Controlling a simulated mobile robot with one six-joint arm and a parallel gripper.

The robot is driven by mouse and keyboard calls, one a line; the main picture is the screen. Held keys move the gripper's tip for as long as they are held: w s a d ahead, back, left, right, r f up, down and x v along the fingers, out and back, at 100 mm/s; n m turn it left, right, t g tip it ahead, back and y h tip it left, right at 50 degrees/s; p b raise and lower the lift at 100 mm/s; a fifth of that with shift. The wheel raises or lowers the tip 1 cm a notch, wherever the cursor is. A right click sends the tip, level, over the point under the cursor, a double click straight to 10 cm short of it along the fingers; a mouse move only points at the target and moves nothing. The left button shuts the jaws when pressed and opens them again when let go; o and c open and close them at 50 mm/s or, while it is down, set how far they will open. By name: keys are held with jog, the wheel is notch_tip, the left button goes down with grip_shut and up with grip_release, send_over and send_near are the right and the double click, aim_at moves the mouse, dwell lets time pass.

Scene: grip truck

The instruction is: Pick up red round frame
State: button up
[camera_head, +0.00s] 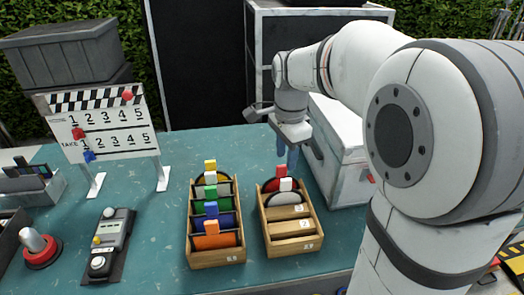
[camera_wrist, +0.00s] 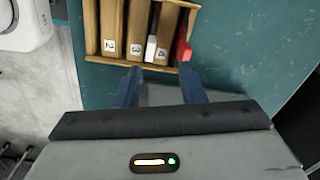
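The red round frame (camera_head: 271,185) stands in the rearmost slot of the right wooden rack (camera_head: 294,246), with its red tab (camera_head: 282,171) on top. In the wrist view the red tab (camera_wrist: 184,52) is at the rack's right end, near the right fingertip. A white tab (camera_head: 286,184) stands just in front of it. My gripper (camera_head: 287,153) points down, above and behind the red tab. In the wrist view my gripper (camera_wrist: 160,80) has its two fingers apart with nothing between them. Most of the red disc is hidden.
A white case (camera_head: 345,155) stands close to the right of my gripper. A clapperboard (camera_head: 105,125), a control box (camera_head: 108,245) and a red-based knob (camera_head: 41,248) are at left. Teal table is clear behind the racks.

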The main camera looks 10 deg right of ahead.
aim_at(282, 166)
jog(key=w+f+m, duration=0.1)
jog(key=f, duration=0.1)
jog(key=w+f+m, duration=0.1)
jog(key=f, duration=0.2)
jog(key=w+f+m, duration=0.1)
jog(key=w+f, duration=0.1)
jog(key=f, duration=0.1)
jog(key=shift+w+d+f, duration=0.1)
jog(key=shift+c, duration=0.2)
grip_shut()
dwell(0.4)
